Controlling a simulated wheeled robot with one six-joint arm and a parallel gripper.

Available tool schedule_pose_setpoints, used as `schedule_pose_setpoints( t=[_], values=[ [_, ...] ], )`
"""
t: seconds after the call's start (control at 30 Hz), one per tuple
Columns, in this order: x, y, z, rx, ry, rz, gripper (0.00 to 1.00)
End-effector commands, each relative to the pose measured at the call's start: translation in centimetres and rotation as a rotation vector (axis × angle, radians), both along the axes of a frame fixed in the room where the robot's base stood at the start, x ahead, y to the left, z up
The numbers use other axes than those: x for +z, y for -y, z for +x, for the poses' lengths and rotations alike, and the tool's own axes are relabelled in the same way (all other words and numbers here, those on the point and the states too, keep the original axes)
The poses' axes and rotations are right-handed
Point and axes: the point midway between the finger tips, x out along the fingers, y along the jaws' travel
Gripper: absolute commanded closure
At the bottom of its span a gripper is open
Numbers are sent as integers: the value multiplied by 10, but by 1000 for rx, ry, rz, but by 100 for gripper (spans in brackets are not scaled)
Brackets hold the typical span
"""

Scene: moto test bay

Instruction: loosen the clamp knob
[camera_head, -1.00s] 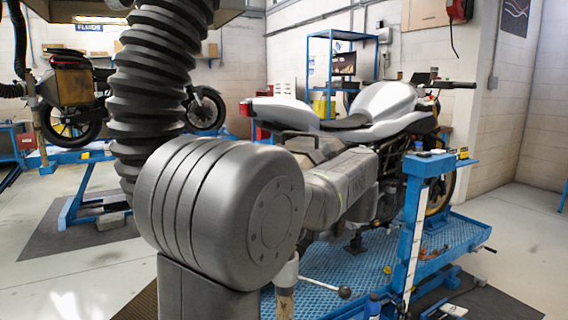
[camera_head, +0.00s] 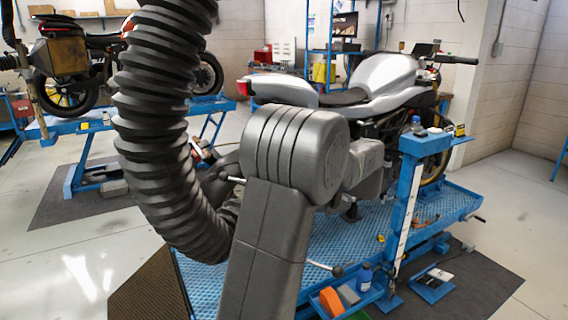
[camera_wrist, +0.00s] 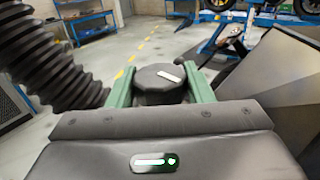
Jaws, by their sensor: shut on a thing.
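In the wrist view, a dark, many-sided knob (camera_wrist: 150,88) with a white mark on its top sits between the two green fingers of my gripper (camera_wrist: 158,72). The fingers are shut on it, one on each side. What lies under the knob is hidden, so I cannot tell how it is mounted. In the head view, my arm and the ribbed hose cover most of the gripper's area, and I cannot make out the knob there.
A silver motorcycle (camera_head: 385,72) stands on a blue lift platform (camera_head: 335,245), with a blue post (camera_head: 407,205) at its near side. A tray with an orange item (camera_head: 332,302) and a blue bottle (camera_head: 364,278) are low in front. Another motorcycle (camera_head: 62,62) stands far left.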

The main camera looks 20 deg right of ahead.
Motion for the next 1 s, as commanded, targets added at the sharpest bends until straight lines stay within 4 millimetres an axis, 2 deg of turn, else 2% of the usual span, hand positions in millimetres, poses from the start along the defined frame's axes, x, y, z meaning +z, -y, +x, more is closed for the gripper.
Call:
schedule_pose_setpoints(
  t=[0.33,0.37,0.47,0.8,1.0],
  values=[
    [-1,0,0,3,-1,0,76],
    [-1,0,0,3,-1,0,52],
    [-1,0,0,3,-1,0,33],
    [-1,2,-2,1,-1,-1,33],
    [-1,23,-24,-3,1,-1,33]
  ],
)
